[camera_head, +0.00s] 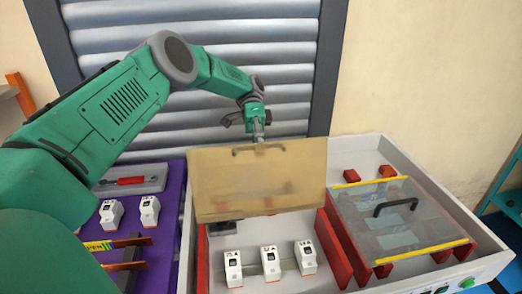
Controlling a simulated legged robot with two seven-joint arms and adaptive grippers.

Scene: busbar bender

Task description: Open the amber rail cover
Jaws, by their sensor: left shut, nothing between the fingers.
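The amber rail cover (257,184) is a translucent tan panel, raised and tilted up over the left part of the white box (452,204). A dark handle (245,151) shows near its top edge. My left gripper (259,137) comes down at the cover's top edge, beside the handle. Its fingers are shut with nothing between them, and their tips are partly hidden, so I cannot tell whether they touch the cover. Below the cover, white breakers (270,263) sit on a rail. My right gripper is out of view.
A clear cover (399,222) with yellow edges and a black handle lies closed on the box's right side. Red walls (333,247) divide the box. A purple surface (165,232) at left holds two white breakers and a grey tray (134,181). A shutter stands behind.

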